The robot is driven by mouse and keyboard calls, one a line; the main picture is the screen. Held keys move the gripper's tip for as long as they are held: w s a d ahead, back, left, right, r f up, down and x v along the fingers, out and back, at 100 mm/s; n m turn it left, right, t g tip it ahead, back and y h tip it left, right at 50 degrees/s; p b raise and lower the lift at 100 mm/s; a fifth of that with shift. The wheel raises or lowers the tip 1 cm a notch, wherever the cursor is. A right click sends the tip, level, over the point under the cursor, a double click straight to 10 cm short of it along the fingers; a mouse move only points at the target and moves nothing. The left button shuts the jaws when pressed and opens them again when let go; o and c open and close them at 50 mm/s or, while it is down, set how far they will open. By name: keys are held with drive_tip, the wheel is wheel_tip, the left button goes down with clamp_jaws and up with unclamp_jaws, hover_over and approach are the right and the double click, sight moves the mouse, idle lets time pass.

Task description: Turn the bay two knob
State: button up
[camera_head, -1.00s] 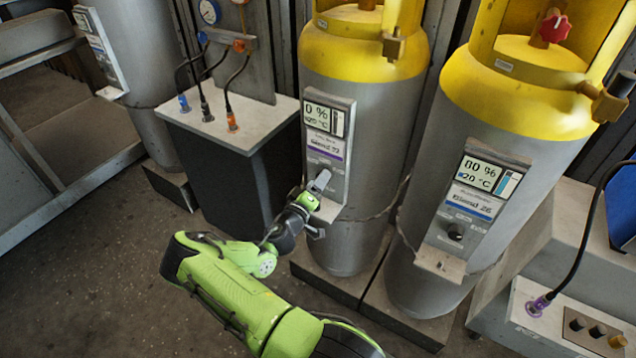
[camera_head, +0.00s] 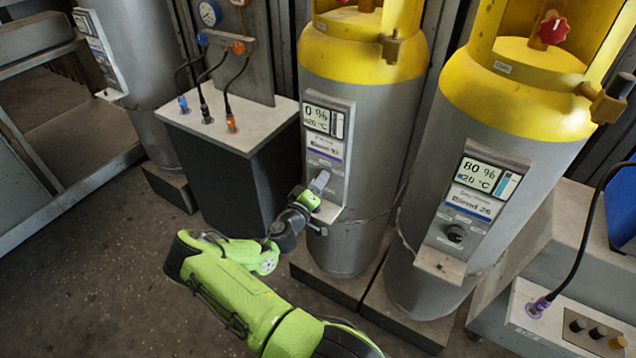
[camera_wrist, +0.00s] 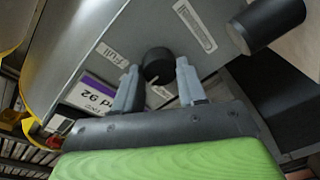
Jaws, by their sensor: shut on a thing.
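The middle yellow-topped grey cylinder (camera_head: 372,110) carries a panel (camera_head: 328,135) with a "0 %" and 20 °C display and a purple-striped "Blend 92" label. My gripper (camera_head: 319,184) is at the lower part of this panel and hides its knob in the head view. In the wrist view, the round black knob (camera_wrist: 157,63) sits between the two grey fingers of my gripper (camera_wrist: 157,72), which are shut on it. A white pointer mark shows near the knob's lower edge. A "FULL" label lies to its left and another label to its upper right.
The right cylinder (camera_head: 500,130) has a similar panel reading 80 %, with a bare black knob (camera_head: 455,233). A dark box (camera_head: 225,165) with hoses stands left of my gripper. A small ledge (camera_head: 330,211) juts out below the middle panel.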

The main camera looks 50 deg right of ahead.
drive_tip(key=n+p, duration=0.2)
drive_tip(key=n, duration=0.3)
drive_tip(key=shift+n+y, duration=0.3)
drive_tip(key=shift+n, duration=0.1)
drive_tip(key=n+p, duration=0.2)
drive_tip(key=n, duration=0.3)
drive_tip(key=shift+w+g, duration=0.1)
drive_tip(key=shift+g, duration=0.3)
drive_tip(key=shift+f, duration=0.1)
drive_tip(key=o, duration=1.1)
drive_tip(key=shift+c, duration=0.2)
drive_tip(key=s+a+r+p, duration=0.1)
drive_tip(key=s+a, duration=0.1)
drive_tip(key=a, duration=1.3)
drive_tip(key=shift+s+a+r, duration=0.15)
drive_tip(key=shift+a+r, duration=0.1)
drive_tip(key=shift+a, duration=0.05)
